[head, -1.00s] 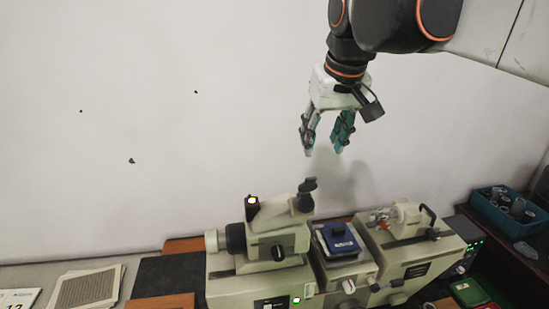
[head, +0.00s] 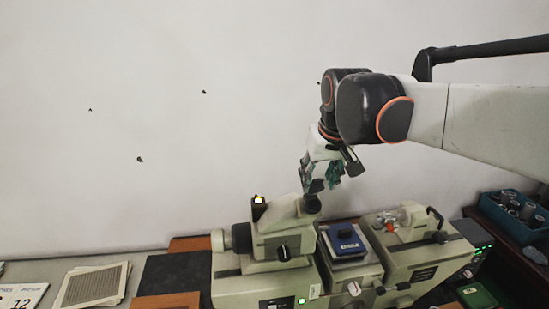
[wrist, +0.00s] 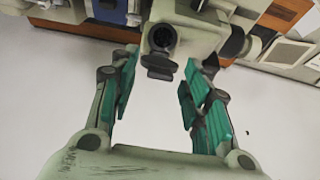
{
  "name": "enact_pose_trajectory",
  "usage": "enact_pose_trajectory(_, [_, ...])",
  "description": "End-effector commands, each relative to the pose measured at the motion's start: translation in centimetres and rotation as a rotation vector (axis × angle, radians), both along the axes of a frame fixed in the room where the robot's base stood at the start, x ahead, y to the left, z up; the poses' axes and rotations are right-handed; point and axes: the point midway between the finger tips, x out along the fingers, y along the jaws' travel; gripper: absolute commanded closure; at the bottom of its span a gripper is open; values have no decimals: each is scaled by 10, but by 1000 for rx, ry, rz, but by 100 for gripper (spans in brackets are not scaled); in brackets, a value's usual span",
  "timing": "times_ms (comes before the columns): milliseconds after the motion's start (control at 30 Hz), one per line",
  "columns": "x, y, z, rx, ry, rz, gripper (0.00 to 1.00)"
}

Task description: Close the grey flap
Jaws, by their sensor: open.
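The dark grey flap (wrist: 160,66) stands open beside a round dark opening (wrist: 162,38) on the cream instrument in the wrist view. In the head view the flap (head: 312,203) shows at the top end of the instrument's angled tube (head: 288,211). My gripper (head: 322,184) is open just above this end and partly overlaps it in the head view. In the wrist view my gripper (wrist: 160,70) has its two teal-padded fingers apart, one to each side of the flap.
A blue-topped block (head: 345,241) sits on the machine's middle part, right of the tube. A clear-and-orange fixture (head: 391,222) is further right. A blue crate with rings (head: 515,208) stands at the far right.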

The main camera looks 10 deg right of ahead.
Motion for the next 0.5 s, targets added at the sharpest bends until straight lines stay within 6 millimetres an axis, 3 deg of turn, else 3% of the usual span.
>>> enact_pose_trajectory(133, [0, 0, 0, 0, 0, 0, 59])
enact_pose_trajectory(300, [0, 0, 0, 0, 0, 0, 97])
enact_pose_trajectory(500, [0, 0, 0, 0, -1, 0, 100])
